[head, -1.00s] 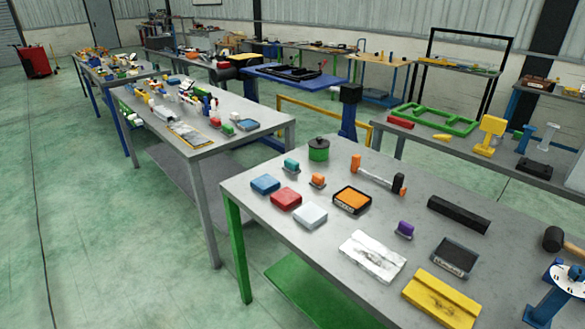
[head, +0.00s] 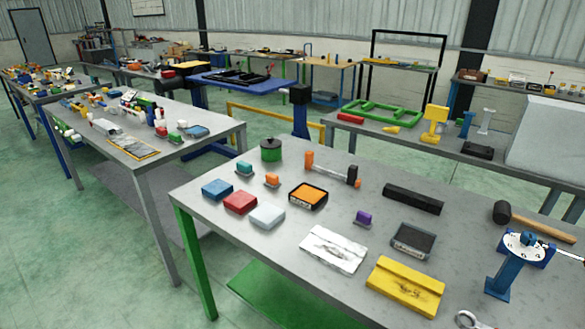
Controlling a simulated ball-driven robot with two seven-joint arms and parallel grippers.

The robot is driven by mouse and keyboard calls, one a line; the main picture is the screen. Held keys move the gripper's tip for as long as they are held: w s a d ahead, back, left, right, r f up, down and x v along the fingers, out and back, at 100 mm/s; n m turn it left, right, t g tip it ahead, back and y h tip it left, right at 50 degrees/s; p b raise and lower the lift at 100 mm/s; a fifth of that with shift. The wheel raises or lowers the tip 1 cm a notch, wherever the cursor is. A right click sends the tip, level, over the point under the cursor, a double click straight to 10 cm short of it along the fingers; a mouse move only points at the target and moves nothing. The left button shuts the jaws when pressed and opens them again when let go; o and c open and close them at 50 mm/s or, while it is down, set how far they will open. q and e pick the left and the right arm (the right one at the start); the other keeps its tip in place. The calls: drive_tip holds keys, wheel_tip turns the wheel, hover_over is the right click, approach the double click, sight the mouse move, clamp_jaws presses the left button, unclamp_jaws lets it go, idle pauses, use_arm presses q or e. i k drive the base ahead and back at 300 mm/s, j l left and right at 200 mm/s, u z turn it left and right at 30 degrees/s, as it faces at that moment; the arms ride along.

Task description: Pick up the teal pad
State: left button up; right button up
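On the near grey table (head: 335,180), a small teal block on a grey base (head: 244,168) sits near the far left edge. A blue pad (head: 217,188) lies just in front of it, beside a red pad (head: 240,202) and a pale grey-white pad (head: 266,216). I cannot tell for sure which of these is the teal pad. Neither of my grippers is in view.
The near table also holds a green round tin (head: 271,149), an orange-framed pad (head: 308,195), a black bar (head: 413,198), a yellow block (head: 405,286) and a mallet (head: 530,220). A floor gap (head: 160,260) separates this table from the middle table (head: 160,155).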

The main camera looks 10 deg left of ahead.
sight(244, 169)
drive_tip(key=i+j+z, duration=0.1)
drive_tip(key=j+z, duration=0.15)
drive_tip(key=z, duration=0.15)
drive_tip(key=i+j+z, duration=0.1)
drive_tip(key=j+z, duration=0.5)
drive_tip(key=z, duration=0.2)
drive_tip(key=j+z, duration=0.1)
drive_tip(key=j, duration=0.4)
drive_tip(key=j+z, duration=0.1)
drive_tip(key=j, duration=0.4)
drive_tip(key=j+z, duration=0.15)
drive_tip(key=j, duration=0.35)
drive_tip(key=k+j+z, duration=0.1)
drive_tip(key=j, duration=0.35)
drive_tip(key=k+j+z, duration=0.1)
drive_tip(key=j, duration=0.4)
drive_tip(key=k+j+z, duration=0.1)
drive_tip(key=j, duration=0.35)
